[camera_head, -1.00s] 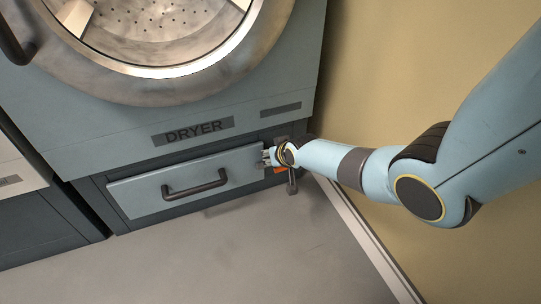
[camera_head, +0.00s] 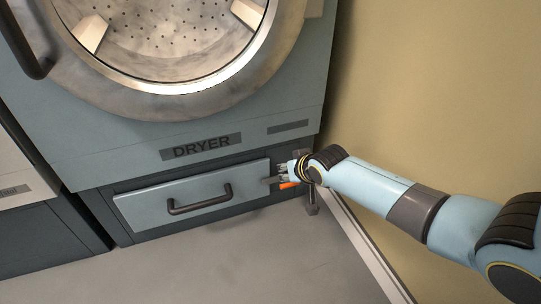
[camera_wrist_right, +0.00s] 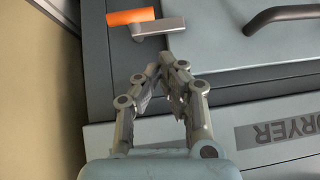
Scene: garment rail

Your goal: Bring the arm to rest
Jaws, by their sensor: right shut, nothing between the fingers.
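My right gripper (camera_head: 277,178) is at the right end of the dryer's lower drawer front, in front of the dark lower panel. It is shut and empty. In the right wrist view the gripper's fingers (camera_wrist_right: 162,72) are together, apart from an orange-ended metal lever (camera_wrist_right: 158,28) beyond them. The lever's orange part (camera_head: 288,185) shows just beside the gripper in the head view, partly hidden by it. My right arm (camera_head: 370,185) reaches in from the right. My left arm and gripper are not in view.
The dryer (camera_head: 295,100) has a round glass door above and a drawer (camera_head: 145,207) with a dark handle (camera_head: 200,200) below. A yellow wall (camera_head: 430,90) rises close on the right. The floor (camera_head: 240,260) in front is clear. Another grey and white unit stands at left.

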